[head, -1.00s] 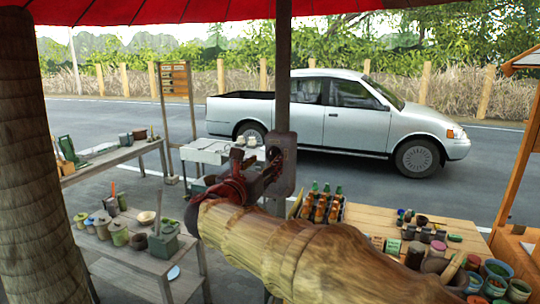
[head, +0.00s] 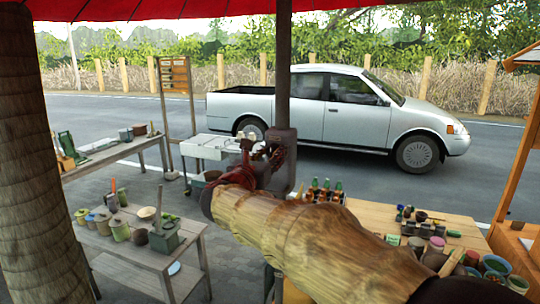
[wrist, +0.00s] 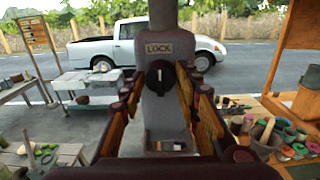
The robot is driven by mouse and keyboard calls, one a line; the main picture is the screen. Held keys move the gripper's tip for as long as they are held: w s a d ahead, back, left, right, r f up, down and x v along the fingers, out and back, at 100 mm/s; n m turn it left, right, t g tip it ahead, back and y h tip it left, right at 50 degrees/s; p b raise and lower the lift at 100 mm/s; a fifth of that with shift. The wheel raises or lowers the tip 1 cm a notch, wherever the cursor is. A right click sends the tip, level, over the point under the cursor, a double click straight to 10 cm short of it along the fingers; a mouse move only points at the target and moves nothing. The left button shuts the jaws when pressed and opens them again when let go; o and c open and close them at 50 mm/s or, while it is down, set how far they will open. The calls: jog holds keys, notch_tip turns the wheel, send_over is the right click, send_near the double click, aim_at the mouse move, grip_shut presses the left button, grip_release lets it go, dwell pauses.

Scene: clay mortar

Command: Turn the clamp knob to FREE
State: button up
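A grey clamp box (head: 287,172) is fixed on a dark upright post. It also shows in the wrist view (wrist: 164,121), with the word LOCK on its upper part. Below that word is a round black clamp knob (wrist: 159,77) with a white mark pointing up towards LOCK. No FREE label is readable. My gripper (head: 262,157) is in front of the box. In the wrist view my gripper (wrist: 161,82) is open, with one finger left and one right of the knob, and nothing visibly held. In the head view the knob is hard to make out behind my fingers.
A wooden table (head: 465,226) with bottles, jars and pots stands at right. A low table (head: 118,246) with pots is at left, and a longer bench (head: 115,154) lies behind it. A silver pickup (head: 330,115) is parked beyond the post.

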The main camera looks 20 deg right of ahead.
jog(key=c, duration=0.6)
jog(key=shift+c, duration=0.5)
jog(key=shift+b, duration=0.5)
jog(key=m+b, duration=0.1)
jog(key=b, duration=0.1)
jog(key=m+b, duration=0.2)
jog(key=shift+f, duration=0.3)
jog(key=m+b, duration=0.3)
jog(key=b, duration=0.2)
jog(key=shift+m, duration=0.3)
jog(key=m+b, duration=0.3)
jog(key=b, duration=0.2)
jog(key=shift+m, duration=0.3)
jog(key=m+b, duration=0.3)
jog(key=b, duration=0.1)
jog(key=shift+m, duration=0.3)
jog(key=m+b, duration=0.4)
jog(key=shift+r, duration=0.25)
